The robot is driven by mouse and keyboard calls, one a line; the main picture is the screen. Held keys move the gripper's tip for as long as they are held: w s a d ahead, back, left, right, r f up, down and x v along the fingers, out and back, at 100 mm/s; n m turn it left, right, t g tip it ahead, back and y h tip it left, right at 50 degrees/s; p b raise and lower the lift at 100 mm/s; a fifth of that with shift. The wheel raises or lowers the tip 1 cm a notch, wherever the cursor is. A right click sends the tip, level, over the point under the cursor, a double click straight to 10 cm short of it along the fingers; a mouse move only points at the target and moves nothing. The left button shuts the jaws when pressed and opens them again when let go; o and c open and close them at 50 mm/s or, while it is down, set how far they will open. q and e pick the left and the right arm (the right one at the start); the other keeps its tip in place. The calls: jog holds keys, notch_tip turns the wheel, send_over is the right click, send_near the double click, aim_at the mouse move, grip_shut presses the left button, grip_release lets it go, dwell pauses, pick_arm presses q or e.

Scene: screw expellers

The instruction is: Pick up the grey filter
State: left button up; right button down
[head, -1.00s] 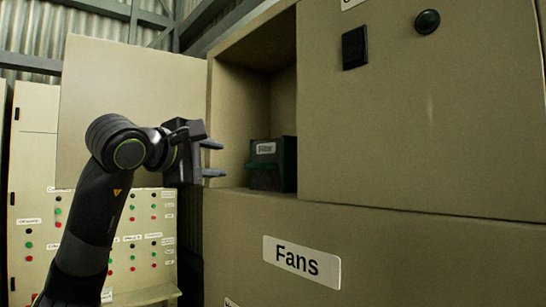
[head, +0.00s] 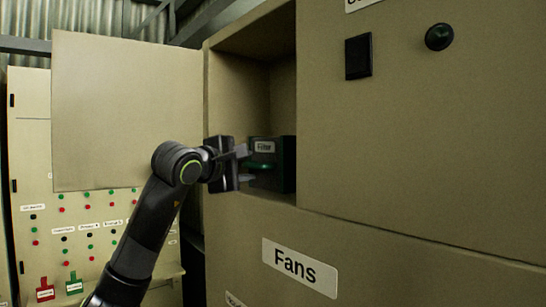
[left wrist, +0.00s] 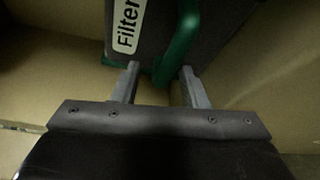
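The grey filter (head: 285,165) is a dark box with a white "Filter" label and a green handle. It stands in the open compartment at the centre of the head view. In the left wrist view the filter (left wrist: 150,35) fills the top, with its green handle (left wrist: 180,42) on the front. My left gripper (head: 246,160) is at the compartment opening, in front of the filter. In the left wrist view its two fingers (left wrist: 160,82) are apart, with the lower end of the handle close ahead between them. I cannot tell whether they touch it. My right gripper is not in view.
The compartment's open door (head: 125,112) stands to the left. The cabinet front (head: 430,150) with a black switch (head: 358,56) and a dark knob (head: 439,37) closes off the right. A "Fans" label (head: 299,267) is below. Panels with buttons (head: 85,235) stand behind the arm.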

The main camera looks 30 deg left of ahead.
pick_arm(q)
jog(key=shift+s, duration=0.1)
jog(key=shift+c, duration=0.3)
grip_shut()
